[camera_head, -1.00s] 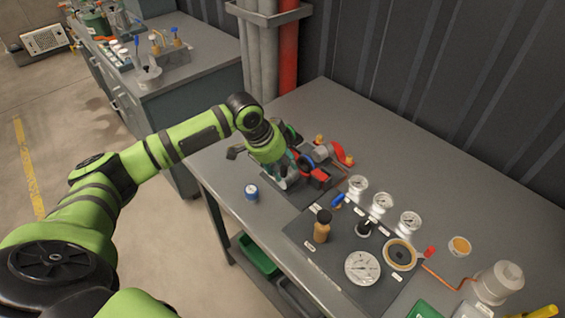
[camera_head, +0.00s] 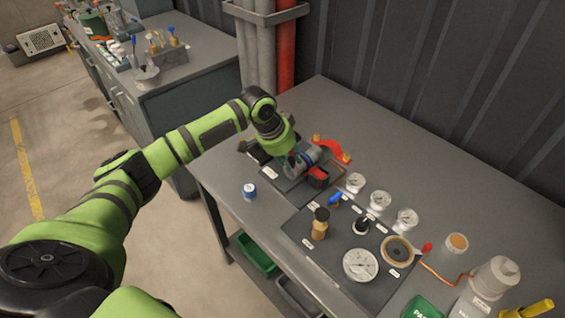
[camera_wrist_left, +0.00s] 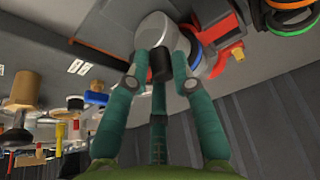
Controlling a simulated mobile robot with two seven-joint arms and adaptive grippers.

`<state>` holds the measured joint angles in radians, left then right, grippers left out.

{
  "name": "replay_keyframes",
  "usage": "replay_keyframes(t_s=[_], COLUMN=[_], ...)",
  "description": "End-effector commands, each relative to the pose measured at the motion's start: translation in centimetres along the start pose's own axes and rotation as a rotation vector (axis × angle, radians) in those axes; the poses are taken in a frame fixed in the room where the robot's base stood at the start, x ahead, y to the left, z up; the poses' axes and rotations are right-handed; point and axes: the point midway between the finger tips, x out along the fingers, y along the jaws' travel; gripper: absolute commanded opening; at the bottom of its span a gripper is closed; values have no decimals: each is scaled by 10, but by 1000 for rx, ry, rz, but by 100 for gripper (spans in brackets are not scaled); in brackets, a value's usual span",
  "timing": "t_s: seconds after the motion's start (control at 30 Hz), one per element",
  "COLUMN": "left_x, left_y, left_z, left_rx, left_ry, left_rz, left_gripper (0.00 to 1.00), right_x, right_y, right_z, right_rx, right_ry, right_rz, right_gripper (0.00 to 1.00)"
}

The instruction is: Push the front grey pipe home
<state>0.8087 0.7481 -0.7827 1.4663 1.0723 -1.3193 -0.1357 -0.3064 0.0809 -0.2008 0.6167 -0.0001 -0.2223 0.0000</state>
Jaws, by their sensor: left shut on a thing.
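The fire pump, with a red block (camera_head: 319,177) and a red curved part (camera_head: 332,149), stands on a dark mat on the grey bench. My left gripper (camera_head: 292,160) is at the pump's left side, partly hidden by its own wrist. In the left wrist view its teal fingers (camera_wrist_left: 163,52) are closed on a light grey rounded piece (camera_wrist_left: 154,29), which looks like the front grey pipe. The red pump body (camera_wrist_left: 215,22) is right beside it. How deep the pipe sits is hidden. My right gripper is not in view.
A dark panel (camera_head: 318,250) with gauges and fittings lies to the right. The bench behind the pump is clear up to the ribbed wall.

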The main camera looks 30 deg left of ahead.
Motion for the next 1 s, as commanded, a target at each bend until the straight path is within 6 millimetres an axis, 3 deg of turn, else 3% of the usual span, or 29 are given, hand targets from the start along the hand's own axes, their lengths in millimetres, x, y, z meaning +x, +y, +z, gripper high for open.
replay_keyframes(t_s=[0.33,0.37,0.4,1.0], left_x=[-1,-1,-2,-2], left_y=[-4,-5,-4,-2], left_z=[-10,-10,-10,-7], left_rx=[2,2,2,2], left_ry=[20,21,22,10], left_rz=[-12,-12,-12,-6], left_gripper=[0,32,44,44], right_x=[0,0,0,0], right_y=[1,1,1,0], right_z=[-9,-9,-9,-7], right_rx=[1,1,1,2], right_ry=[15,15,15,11], right_rz=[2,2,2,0], right_gripper=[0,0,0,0])
